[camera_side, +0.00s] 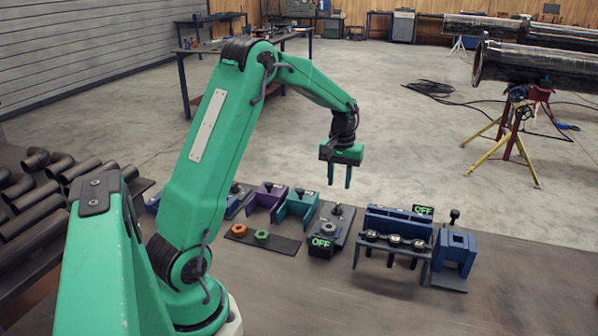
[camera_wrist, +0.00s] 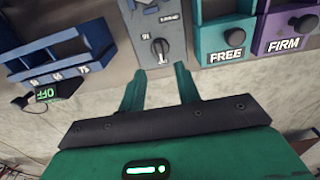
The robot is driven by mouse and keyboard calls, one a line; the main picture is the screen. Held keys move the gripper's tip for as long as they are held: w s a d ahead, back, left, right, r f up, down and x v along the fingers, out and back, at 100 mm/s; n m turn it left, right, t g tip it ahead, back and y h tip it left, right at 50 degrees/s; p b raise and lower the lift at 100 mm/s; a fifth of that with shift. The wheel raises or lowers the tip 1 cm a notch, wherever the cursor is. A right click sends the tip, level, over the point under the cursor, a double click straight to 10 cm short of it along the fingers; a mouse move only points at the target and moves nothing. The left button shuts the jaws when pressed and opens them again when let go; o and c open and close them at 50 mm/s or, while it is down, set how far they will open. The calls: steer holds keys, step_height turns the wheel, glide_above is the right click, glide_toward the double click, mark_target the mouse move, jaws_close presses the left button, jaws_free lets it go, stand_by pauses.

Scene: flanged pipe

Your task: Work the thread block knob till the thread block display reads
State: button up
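No label that I can read says "thread block", so I cannot tell for sure which unit it is. A grey block (camera_side: 329,228) stands mid-row with a dark knob (camera_side: 337,210) and a green OFF display (camera_side: 321,243) at its front. In the wrist view the grey block's knob (camera_wrist: 160,46) has a pointer and small marks. A blue unit (camera_side: 400,220) to its right has its own OFF display (camera_side: 422,209), also visible in the wrist view (camera_wrist: 45,93). My gripper (camera_side: 340,183) is open and empty, above and apart from the grey block; its fingertips (camera_wrist: 158,72) show near that block's edge.
A teal unit (camera_wrist: 224,40) marked FREE and a purple unit (camera_wrist: 285,32) marked FIRM stand beside the grey block. An orange nut (camera_side: 239,230) and a green nut (camera_side: 262,237) lie on a dark mat. A blue stand (camera_side: 454,255) is at the right. The front of the bench is clear.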

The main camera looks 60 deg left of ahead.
mark_target(337, 205)
steer(key=shift+f, duration=3.9)
jaws_close()
